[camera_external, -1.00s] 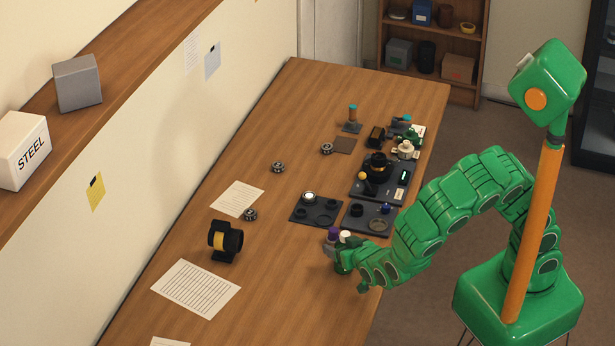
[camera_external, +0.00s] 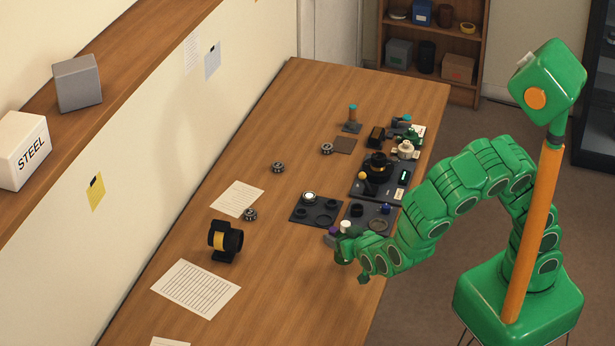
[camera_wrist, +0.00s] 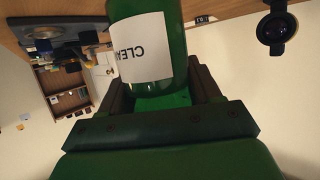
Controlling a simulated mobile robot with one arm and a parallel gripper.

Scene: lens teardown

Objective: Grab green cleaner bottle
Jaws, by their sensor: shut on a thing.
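The green cleaner bottle (camera_wrist: 172,70) fills the top middle of the wrist view, with a white label reading "CLEA" and the rest out of sight. My gripper (camera_wrist: 160,92) is shut on it, one dark jaw on each side of the bottle. Most of the bottle is hidden there by my gripper.
A purple-topped item (camera_external: 333,231) stands close beside my gripper. Dark parts trays (camera_external: 300,217) lie just beyond it. The table's middle left is mostly clear.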

